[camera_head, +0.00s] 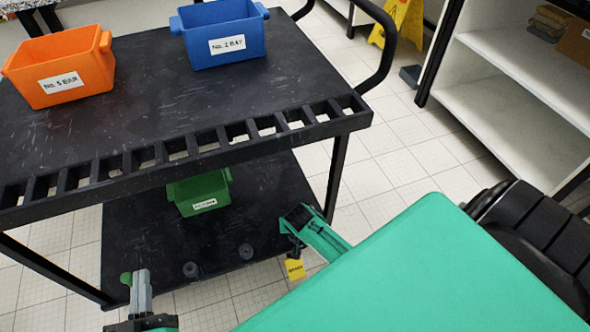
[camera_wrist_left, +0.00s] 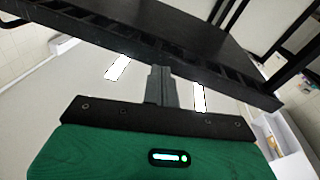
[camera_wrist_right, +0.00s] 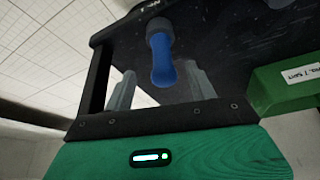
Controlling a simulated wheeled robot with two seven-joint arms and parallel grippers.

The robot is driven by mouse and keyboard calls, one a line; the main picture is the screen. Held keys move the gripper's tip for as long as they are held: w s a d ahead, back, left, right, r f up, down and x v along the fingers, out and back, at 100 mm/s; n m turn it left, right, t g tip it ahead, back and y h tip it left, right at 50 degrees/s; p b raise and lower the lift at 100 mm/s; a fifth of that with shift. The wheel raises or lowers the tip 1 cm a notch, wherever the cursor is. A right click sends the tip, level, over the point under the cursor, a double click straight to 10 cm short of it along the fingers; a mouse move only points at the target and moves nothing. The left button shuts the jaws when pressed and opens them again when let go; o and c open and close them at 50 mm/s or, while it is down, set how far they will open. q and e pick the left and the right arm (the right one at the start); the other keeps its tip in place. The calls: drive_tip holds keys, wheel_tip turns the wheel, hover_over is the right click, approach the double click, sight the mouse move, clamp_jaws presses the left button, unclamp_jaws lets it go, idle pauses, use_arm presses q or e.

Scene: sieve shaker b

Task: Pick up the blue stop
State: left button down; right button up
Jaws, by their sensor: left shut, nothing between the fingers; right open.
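The blue stop (camera_wrist_right: 162,58) shows in the right wrist view as a blue rounded knob with a dark collar, beside the dark lower shelf of the cart. My right gripper (camera_wrist_right: 162,84) is open, with one finger on each side of the stop in this view; I cannot tell whether either finger touches it. I cannot make out the blue stop in the head view. My left gripper (camera_head: 140,277) is shut and empty near the lower shelf's front left corner; its closed fingers also show in the left wrist view (camera_wrist_left: 160,72).
The black cart (camera_head: 150,95) carries an orange bin (camera_head: 85,62) and a blue bin (camera_head: 215,20) on top. A green bin (camera_head: 195,192) and dark round knobs (camera_head: 246,251) are on its lower shelf. White shelving (camera_head: 510,100) stands right.

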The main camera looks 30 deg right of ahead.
drive_tip(key=shift+w+d+f+b, duration=0.2)
drive_tip(key=shift+w+f+b, duration=0.2)
drive_tip(key=shift+w+f, duration=0.15)
drive_tip(key=shift+w+d+f+b, duration=0.15)
drive_tip(key=shift+w+f+b, duration=0.25)
drive_tip(key=shift+f, duration=0.2)
drive_tip(key=shift+b+x, duration=0.55)
drive_tip(key=shift+x, duration=0.55)
drive_tip(key=shift+w+d+f, duration=0.1)
drive_tip(key=shift+w, duration=0.05)
use_arm(q)
drive_tip(key=a+r+t, duration=0.3)
drive_tip(key=r+t, duration=0.5)
drive_tip(key=r, duration=0.4)
drive_tip(key=shift+s+a+h, duration=0.3)
drive_tip(key=shift+s+a, duration=0.1)
use_arm(e)
drive_tip(key=c, duration=1.1)
